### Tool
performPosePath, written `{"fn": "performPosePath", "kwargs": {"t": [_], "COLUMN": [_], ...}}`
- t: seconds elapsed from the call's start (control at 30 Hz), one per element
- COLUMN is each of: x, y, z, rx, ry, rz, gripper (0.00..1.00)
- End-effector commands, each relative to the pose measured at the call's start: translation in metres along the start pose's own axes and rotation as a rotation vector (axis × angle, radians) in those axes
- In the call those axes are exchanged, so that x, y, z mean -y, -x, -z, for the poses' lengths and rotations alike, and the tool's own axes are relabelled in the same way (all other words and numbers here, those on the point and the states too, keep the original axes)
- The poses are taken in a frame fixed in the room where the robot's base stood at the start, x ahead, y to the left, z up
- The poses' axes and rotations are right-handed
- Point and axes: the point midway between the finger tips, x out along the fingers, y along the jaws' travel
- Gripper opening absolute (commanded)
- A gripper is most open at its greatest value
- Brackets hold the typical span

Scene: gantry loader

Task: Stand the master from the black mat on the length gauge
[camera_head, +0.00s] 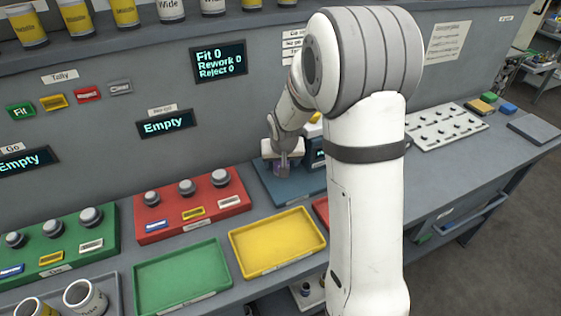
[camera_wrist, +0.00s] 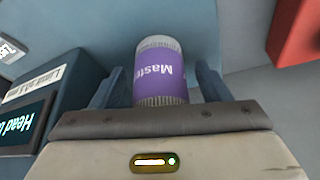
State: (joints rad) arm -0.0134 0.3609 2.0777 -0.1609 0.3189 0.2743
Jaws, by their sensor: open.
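The master (camera_wrist: 161,72) is a cylinder with a purple band lettered "Maste…" and grey ends. It lies between the two fingers of my gripper (camera_wrist: 157,88) in the wrist view. The gripper is open, with a finger on each side. In the head view my gripper (camera_head: 283,172) is low over a blue base plate (camera_head: 268,190), with a bit of purple at its fingers. The length gauge (camera_head: 316,152) appears to be the dark blue unit there, partly behind my arm. Its display (camera_wrist: 25,120) shows at left in the wrist view. What lies under the master is unclear. I cannot identify the black mat.
Red (camera_head: 225,212) and green (camera_head: 113,238) blocks carry grey knobs. A yellow tray (camera_head: 316,262) and a green tray (camera_head: 140,300) lie in front. A white board with pegs (camera_head: 418,143) stands right. My arm hides the middle bench.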

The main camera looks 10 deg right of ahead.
Motion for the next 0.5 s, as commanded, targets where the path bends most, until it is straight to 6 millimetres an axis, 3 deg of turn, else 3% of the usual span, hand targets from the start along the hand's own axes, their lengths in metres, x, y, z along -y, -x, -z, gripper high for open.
{"fn": "performPosePath", "kwargs": {"t": [0.5], "x": [0.000], "y": [0.069], "z": [0.001], "rx": [-0.005], "ry": [0.000], "rz": [0.001], "gripper": [0.70]}}
